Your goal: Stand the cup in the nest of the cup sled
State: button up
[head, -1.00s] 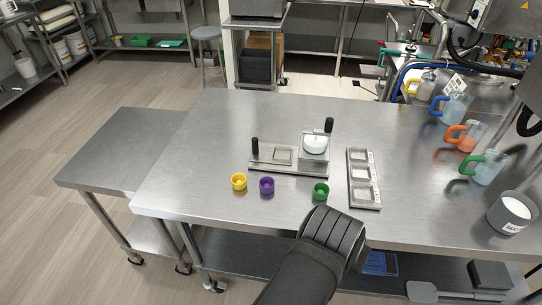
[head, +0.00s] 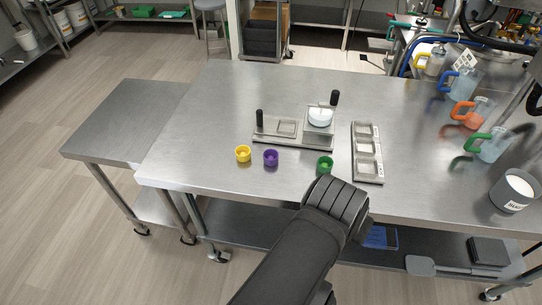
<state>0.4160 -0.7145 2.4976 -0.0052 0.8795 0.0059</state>
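My gripper (head: 344,203) is at the front edge of the table, just nearer than the green cup. Only its dark back shows; the fingers are hidden.
A metal tray with three square pockets (head: 381,178) lies right of the fixture. Several handled jugs, one with a green handle (head: 488,147), stand along the right, with a grey labelled tub (head: 513,191) nearer. The table's left part (head: 195,140) is clear.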

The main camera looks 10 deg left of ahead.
jog(key=shift+o, duration=0.2)
dwell(0.3)
jog(key=o, duration=0.7)
jog(key=shift+c, duration=0.2)
